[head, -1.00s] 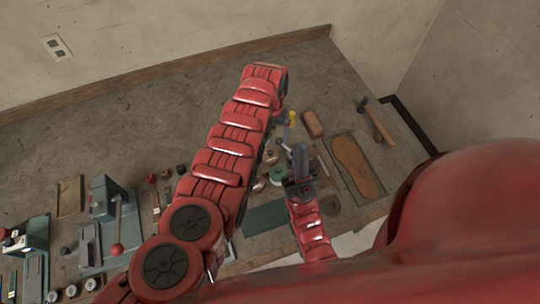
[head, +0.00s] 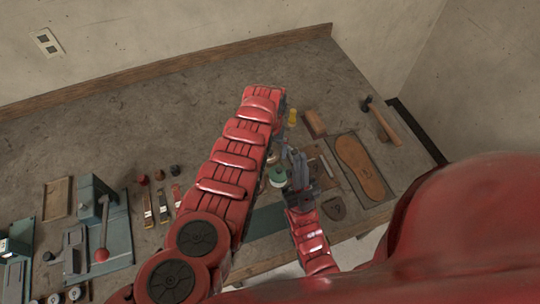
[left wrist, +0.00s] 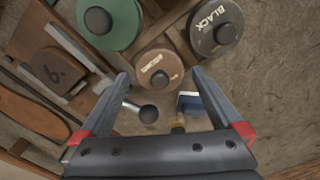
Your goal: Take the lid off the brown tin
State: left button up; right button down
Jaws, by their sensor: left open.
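Nothing is gripped there. In the head view my left arm hides the left gripper, and I cannot pick out the brown tin. My right gripper (head: 294,162) is grey and sits beside the green tin (head: 277,175); its jaw state is unclear.
The green tin (left wrist: 108,20) and a tin marked BLACK (left wrist: 215,28) flank the brown one closely. A black ball on a metal rod (left wrist: 148,113) lies between my left fingers. A hammer (head: 382,122) and sole (head: 358,166) lie right.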

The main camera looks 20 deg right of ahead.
pick_arm(q)
jog(key=c, duration=1.2)
jog(key=shift+r, duration=0.1)
jog(key=shift+c, duration=0.2)
jog(key=shift+r, duration=0.1)
